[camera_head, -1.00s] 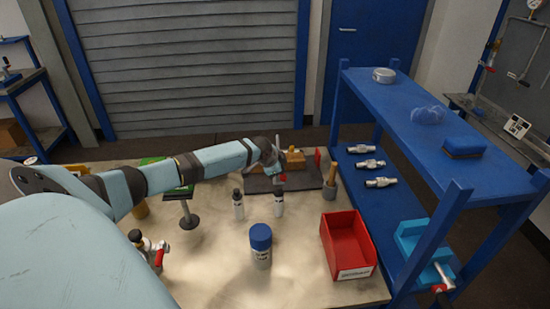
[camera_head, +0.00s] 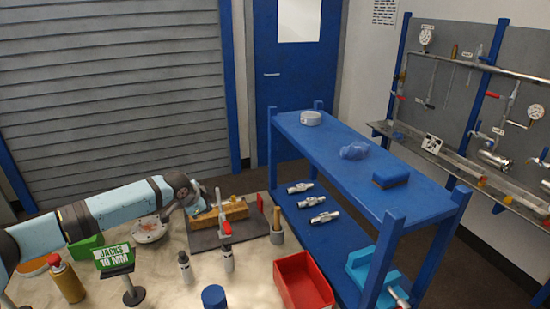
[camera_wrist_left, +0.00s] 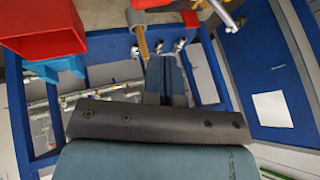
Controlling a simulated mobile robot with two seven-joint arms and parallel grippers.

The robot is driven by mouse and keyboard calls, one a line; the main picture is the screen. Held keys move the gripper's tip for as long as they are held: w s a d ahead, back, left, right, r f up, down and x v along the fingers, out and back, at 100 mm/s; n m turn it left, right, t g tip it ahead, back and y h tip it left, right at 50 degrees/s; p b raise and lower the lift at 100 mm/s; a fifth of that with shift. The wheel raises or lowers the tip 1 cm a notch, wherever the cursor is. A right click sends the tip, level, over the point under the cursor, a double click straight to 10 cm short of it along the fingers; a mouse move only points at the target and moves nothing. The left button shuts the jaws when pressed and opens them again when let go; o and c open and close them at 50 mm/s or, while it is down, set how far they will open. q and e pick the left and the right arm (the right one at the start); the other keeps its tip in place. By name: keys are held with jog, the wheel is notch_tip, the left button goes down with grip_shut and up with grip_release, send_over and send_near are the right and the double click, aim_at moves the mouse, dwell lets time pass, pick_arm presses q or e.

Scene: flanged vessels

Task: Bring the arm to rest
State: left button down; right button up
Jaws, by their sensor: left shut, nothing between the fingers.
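My left arm comes in from the left in the head view. Its left gripper (camera_head: 196,202) is near the left end of a wooden block (camera_head: 232,210) on a dark plate (camera_head: 208,240). Contact with the block cannot be told. In the left wrist view the fingers (camera_wrist_left: 166,78) are together, with nothing held. My right gripper is in neither view.
A red-handled clamp (camera_head: 225,222) stands by the block. Two small bottles (camera_head: 184,268), a blue-lidded jar (camera_head: 214,297), a red bin (camera_head: 303,282) and a "JACKS 10 MM" sign (camera_head: 115,257) are nearby. A blue shelf (camera_head: 345,150) borders the right.

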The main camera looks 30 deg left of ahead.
pick_arm(q)
jog(key=s+d+f+g+h, duration=0.1)
jog(key=s+d+f, duration=0.2)
jog(key=s+d, duration=0.35)
jog(key=s+d+f, duration=0.4)
jog(key=d, duration=0.6)
jog(key=s+d+f+g+h, duration=0.1)
jog(key=s+d+f, duration=0.2)
jog(key=s+d, duration=0.35)
jog(key=s+d+r+n+g+y, duration=0.1)
jog(key=s+d+r+n, duration=0.25)
jog(key=s, duration=0.45)
jog(key=s+d+r+n+y, duration=0.15)
jog(key=s+d, duration=0.25)
jog(key=s, duration=0.5)
jog(key=w+d+f+t+h, duration=0.2)
jog(key=w+d+f+t, duration=0.1)
jog(key=f, duration=0.3)
jog(key=w+d+f+t+h, duration=0.2)
jog(key=w+d+f+t, duration=0.1)
jog(key=f, duration=0.4)
jog(key=shift+f+t, duration=0.15)
jog(key=shift+t, duration=0.55)
